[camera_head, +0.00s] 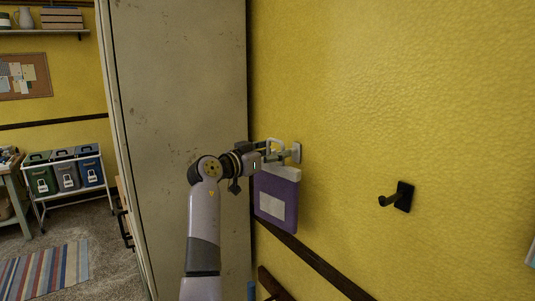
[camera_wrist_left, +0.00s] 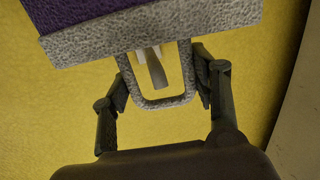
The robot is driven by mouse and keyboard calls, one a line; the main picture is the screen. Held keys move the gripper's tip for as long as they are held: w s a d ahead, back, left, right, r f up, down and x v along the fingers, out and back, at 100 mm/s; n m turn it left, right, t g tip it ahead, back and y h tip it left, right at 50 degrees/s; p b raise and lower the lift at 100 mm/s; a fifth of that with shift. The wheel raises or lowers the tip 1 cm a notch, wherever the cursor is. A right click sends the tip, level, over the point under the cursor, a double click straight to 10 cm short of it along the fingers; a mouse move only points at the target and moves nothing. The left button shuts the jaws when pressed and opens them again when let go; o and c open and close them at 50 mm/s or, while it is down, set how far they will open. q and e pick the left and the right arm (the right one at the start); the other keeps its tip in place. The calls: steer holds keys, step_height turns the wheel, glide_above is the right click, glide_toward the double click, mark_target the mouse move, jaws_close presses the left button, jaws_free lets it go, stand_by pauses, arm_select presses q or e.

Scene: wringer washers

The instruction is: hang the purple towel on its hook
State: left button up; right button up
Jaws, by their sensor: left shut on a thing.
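The purple towel (camera_head: 276,196) hangs upright close to the yellow wall, with a pale label on its front and a pale band and loop at its top. In the left wrist view the towel's purple edge (camera_wrist_left: 75,14) and grey loop (camera_wrist_left: 165,101) show. My left gripper (camera_head: 272,150) is shut on the loop, with one finger on each side of it. A pale hook (camera_head: 297,153) is on the wall right beside the loop. In the left wrist view its peg (camera_wrist_left: 153,68) shows within the loop's opening; I cannot tell whether it passes through. My right gripper is out of view.
A black hook (camera_head: 404,197) on the wall to the right is empty. A tall pale cabinet (camera_head: 175,80) stands close on the left of the towel. A dark rail (camera_head: 315,261) runs along the wall below. The wall between the hooks is clear.

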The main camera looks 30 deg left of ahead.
arm_select(q)
steer(key=shift+w+d, duration=0.35)
steer(key=shift+w, duration=0.45)
steer(key=shift+w+d, duration=0.3)
steer(key=shift+w, duration=0.45)
steer(key=shift+f, duration=0.15)
stand_by(0.5)
steer(key=shift+f, duration=1.3)
stand_by(0.3)
steer(key=o, duration=1.5)
steer(key=shift+s, duration=0.1)
